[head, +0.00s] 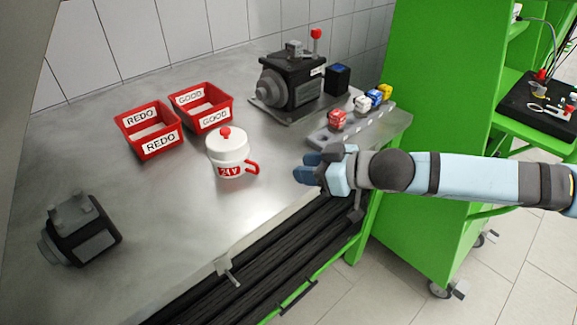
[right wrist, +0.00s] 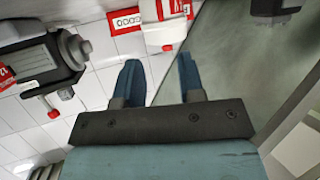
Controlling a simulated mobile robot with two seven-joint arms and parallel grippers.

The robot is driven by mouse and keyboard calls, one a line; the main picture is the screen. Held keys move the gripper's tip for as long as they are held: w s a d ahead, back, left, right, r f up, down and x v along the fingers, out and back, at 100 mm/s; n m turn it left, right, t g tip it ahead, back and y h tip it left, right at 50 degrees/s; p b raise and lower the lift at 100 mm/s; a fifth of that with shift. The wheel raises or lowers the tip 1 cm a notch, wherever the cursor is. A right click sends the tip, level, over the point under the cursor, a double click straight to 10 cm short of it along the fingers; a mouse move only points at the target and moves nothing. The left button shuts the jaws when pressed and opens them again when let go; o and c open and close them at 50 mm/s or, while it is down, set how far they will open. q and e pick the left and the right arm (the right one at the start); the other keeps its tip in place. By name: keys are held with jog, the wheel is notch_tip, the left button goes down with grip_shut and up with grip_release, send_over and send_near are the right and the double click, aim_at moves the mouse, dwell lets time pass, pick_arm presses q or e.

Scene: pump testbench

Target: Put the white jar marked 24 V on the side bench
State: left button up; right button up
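The white jar (head: 228,146) with a red knob, red handle and red 24 V label stands upright on the grey metal bench (head: 185,205). It also shows upside down at the top of the right wrist view (right wrist: 152,30), beyond the fingers. My right gripper (head: 303,170) is over the bench's front edge, to the right of the jar and apart from it. In the right wrist view its blue fingers (right wrist: 158,82) are spread with nothing between them. My left gripper is not in view. I cannot tell which surface is the side bench.
Two red bins marked REDO (head: 150,150) and GOOD (head: 228,110) stand behind the jar. A dark pump (head: 290,82) and a grey rack (head: 345,128) of coloured blocks are at the back right. Another dark unit (head: 82,232) lies front left. A green shelf unit (head: 430,110) stands right.

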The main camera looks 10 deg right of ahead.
jog(key=s+a+m+g+y, duration=0.2)
jog(key=s+a+m+y, duration=0.6)
jog(key=m, duration=1.1)
jog(key=s+d+f+n+t+h, duration=0.1)
jog(key=d+f+n+t+h, duration=0.35)
jog(key=n, duration=1.15)
jog(key=s+d+f+n+t+h, duration=0.1)
jog(key=d+f+n+t+h, duration=0.4)
jog(key=n, duration=1)
jog(key=s+d+f+m+g+h, duration=0.2)
jog(key=s+d+f+m+h, duration=0.1)
jog(key=s+f+m, duration=0.3)
jog(key=s+d+f+m+g+h, duration=0.2)
jog(key=s+d+f+m+h, duration=0.1)
jog(key=f+m, duration=0.7)
jog(key=s+d+m, duration=0.1)
jog(key=s+m, duration=0.1)
jog(key=m, duration=0.2)
jog(key=shift+s+d+f+m, duration=0.15)
jog(key=shift+s+f+m, duration=0.1)
jog(key=shift+s+m, duration=0.1)
jog(key=shift+s, duration=0.1)
